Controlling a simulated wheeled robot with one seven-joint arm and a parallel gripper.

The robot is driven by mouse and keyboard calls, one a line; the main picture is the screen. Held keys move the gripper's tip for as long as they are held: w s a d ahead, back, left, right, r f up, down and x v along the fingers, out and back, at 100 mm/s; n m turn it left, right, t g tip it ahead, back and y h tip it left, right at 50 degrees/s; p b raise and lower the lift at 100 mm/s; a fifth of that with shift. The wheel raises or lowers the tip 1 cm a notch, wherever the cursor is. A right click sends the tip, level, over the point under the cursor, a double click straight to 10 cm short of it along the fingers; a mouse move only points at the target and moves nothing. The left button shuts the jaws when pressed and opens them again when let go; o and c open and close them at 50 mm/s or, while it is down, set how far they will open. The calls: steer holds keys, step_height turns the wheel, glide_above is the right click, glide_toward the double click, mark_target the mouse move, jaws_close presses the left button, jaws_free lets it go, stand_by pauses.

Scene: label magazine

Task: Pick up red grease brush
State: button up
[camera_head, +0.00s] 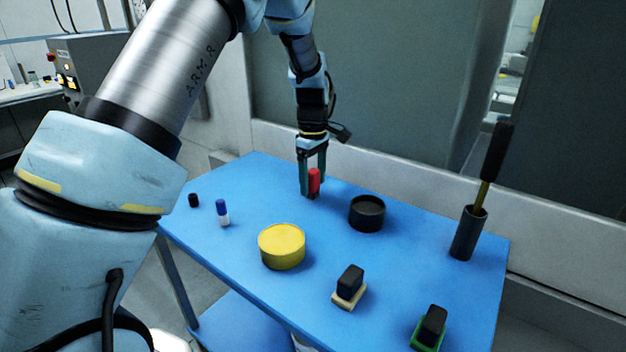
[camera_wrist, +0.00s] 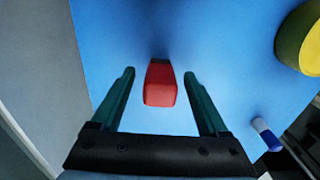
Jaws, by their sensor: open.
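The red grease brush (camera_head: 314,180) stands upright near the back edge of the blue table, its dark lower end toward the tabletop. In the wrist view the red brush (camera_wrist: 160,86) lies between the two green fingers, with a visible gap on each side. My gripper (camera_head: 312,190) points down around the brush with its fingers apart. In the wrist view my gripper (camera_wrist: 159,74) is open and its fingers do not touch the brush. The brush's lower end is partly hidden by its red top in the wrist view.
On the blue table (camera_head: 215,265) are a black round container (camera_head: 367,213), a yellow tin (camera_head: 282,247), a blue-and-white bottle (camera_head: 222,212), a small black cap (camera_head: 193,200), two black-handled blocks (camera_head: 349,288) (camera_head: 431,327) and a dark holder (camera_head: 467,235) with a tall handle. A wall stands behind.

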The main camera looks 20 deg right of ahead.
steer(key=shift+f, duration=0.4)
steer(key=shift+c, duration=0.2)
jaws_close()
